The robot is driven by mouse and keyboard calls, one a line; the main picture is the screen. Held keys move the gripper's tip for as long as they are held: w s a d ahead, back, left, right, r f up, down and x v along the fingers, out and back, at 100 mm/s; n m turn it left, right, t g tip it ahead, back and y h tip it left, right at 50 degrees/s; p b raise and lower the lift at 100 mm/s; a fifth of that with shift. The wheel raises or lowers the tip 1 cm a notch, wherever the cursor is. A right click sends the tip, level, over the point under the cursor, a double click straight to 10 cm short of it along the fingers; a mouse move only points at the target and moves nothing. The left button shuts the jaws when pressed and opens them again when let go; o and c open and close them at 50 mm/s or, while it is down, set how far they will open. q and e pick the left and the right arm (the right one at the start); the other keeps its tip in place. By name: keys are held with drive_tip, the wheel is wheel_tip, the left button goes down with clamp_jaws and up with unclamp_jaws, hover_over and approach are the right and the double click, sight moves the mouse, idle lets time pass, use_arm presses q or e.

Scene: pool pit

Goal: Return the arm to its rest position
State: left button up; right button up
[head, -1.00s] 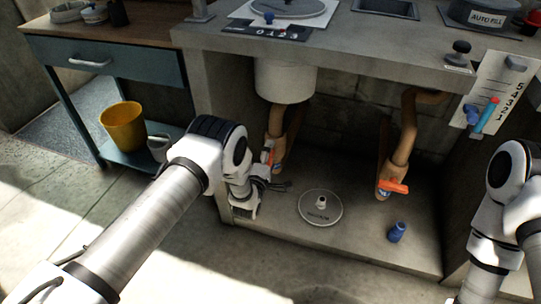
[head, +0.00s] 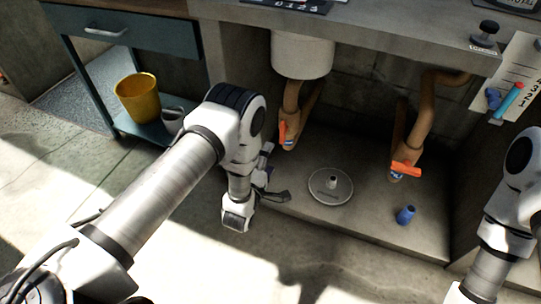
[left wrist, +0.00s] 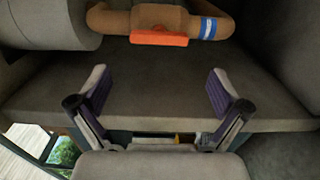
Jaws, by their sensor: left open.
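My left arm comes in from the left in the head view. Its gripper (head: 272,178) is at the front of the alcove under the concrete counter, left of the round white lid (head: 331,186). In the left wrist view the left gripper (left wrist: 160,92) is open, with its two purple-padded fingers wide apart and nothing between them. Ahead of it is a brown pipe with an orange handle (left wrist: 159,39), apart from the fingers. My right arm shows at the right edge of the head view; its gripper is out of the picture.
A second orange handle (head: 406,168) sits on the right pipe. A blue cup-like piece (head: 405,215) stands on the alcove floor. A yellow bucket (head: 138,98) is on the cart's (head: 122,35) lower shelf at left. The floor in front is clear.

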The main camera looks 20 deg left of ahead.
use_arm(q)
drive_tip(key=s+a+f+m+g, duration=0.1)
drive_tip(key=s+f+m+g, duration=0.35)
drive_tip(key=s, duration=0.65)
drive_tip(key=s+a+f+m+g, duration=0.2)
drive_tip(key=s+m+g, duration=0.45)
drive_tip(key=s, duration=0.55)
drive_tip(key=s+a+f+m+g, duration=0.1)
drive_tip(key=s+f+m+g, duration=0.2)
drive_tip(key=s+m+g, duration=0.55)
wheel_tip(320, 180, up, 28)
drive_tip(key=s+n+t+p, duration=0.1)
drive_tip(key=s+n+p, duration=0.1)
drive_tip(key=p, duration=2.6)
drive_tip(key=shift+s+y, duration=0.3)
drive_tip(key=shift+s, duration=0.15)
drive_tip(key=shift+a+t, duration=0.1)
drive_tip(key=shift+t, duration=0.15)
